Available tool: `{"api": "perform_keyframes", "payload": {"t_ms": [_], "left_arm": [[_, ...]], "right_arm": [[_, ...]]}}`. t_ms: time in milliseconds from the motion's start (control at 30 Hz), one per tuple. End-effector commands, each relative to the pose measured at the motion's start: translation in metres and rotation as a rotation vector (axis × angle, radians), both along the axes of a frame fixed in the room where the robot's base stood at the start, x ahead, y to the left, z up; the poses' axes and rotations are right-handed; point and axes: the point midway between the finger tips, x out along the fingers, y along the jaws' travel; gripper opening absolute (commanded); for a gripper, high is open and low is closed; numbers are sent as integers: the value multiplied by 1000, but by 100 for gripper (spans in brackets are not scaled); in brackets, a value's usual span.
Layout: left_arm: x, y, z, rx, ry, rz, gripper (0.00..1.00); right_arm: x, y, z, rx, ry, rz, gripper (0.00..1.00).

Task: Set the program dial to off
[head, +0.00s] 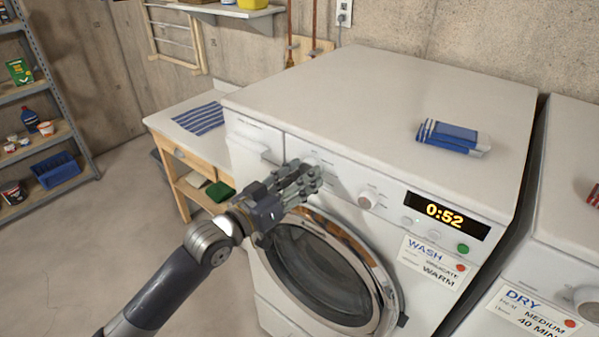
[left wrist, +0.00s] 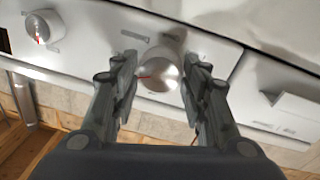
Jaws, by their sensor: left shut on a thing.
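The white washing machine (head: 360,95) has a front panel with a lit display (head: 446,215) reading 0:52. My left gripper (head: 308,178) is at the panel's left part, by the drawer. In the left wrist view, my left gripper (left wrist: 160,68) has one finger on each side of the round silver program dial (left wrist: 166,78) and is shut on it. A red mark on the dial points to the picture's left there. In the head view the fingers hide most of the dial, and its labels are too small to read. My right gripper is out of view.
A second knob (head: 369,197) sits right of the dial. The round glass door (head: 325,270) is below. A folded blue and white cloth (head: 453,138) lies on top. A dryer (head: 570,240) stands at right, a wooden table (head: 170,140) at left.

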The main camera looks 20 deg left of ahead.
Motion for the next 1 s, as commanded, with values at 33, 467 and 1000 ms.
{"api": "perform_keyframes", "payload": {"t_ms": [33,467,1000], "left_arm": [[1,1,8,-47,1,4,18],[1,1,7,-431,137,1,18],[0,0,8,-887,299,-1,18]], "right_arm": [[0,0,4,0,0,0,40],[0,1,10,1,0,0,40],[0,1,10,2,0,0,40]]}}
